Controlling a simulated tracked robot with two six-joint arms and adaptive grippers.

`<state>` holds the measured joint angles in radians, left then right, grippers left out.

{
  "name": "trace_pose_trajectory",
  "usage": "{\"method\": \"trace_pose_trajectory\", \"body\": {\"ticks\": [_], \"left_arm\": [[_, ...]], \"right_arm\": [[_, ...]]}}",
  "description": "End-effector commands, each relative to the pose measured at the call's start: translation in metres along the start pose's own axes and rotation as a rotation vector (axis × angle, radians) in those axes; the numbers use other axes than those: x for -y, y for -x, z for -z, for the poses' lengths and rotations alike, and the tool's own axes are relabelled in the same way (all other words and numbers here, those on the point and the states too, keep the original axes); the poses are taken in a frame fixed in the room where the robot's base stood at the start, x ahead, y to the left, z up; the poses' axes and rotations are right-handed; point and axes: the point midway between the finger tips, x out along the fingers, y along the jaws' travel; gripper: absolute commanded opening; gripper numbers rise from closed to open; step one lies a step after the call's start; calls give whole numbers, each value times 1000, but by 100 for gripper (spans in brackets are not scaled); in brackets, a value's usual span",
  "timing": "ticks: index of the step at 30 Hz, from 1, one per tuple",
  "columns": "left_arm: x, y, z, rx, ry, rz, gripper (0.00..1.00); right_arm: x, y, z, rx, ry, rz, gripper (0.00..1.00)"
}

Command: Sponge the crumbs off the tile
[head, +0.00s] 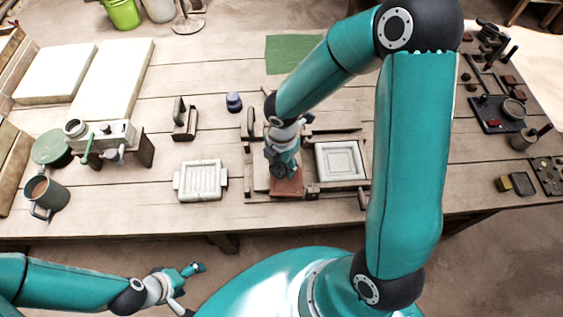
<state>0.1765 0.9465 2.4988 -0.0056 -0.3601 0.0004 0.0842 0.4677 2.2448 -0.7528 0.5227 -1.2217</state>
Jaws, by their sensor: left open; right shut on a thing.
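A reddish-brown tile (288,188) lies at the left part of the wooden press frame (250,183), near the front of the bench. My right gripper (282,168) reaches down from above, right over the tile, and hides its back part. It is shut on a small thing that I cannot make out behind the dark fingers. Whether that thing touches the tile, I cannot tell. No crumbs can be made out at this size. My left gripper (190,288) is open and empty, off the bench's front edge at lower left.
A white plate with a square relief (340,160) sits in the press's right part. A white ribbed tray (201,181) stands on the left. A mug (45,195) is far left. Bench between tray and mug is clear.

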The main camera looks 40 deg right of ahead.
Motion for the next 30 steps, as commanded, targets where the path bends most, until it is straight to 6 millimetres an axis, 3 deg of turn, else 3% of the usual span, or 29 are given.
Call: {"method": "trace_pose_trajectory", "body": {"ticks": [16, 30], "left_arm": [[2, -5, 0, 0, 0, 0, 81], [19, -52, 0, 0, 0, 0, 81]], "right_arm": [[1, -6, 0, -1, -5, 1, 23], [7, -58, -7, -9, -76, 5, 23]]}}
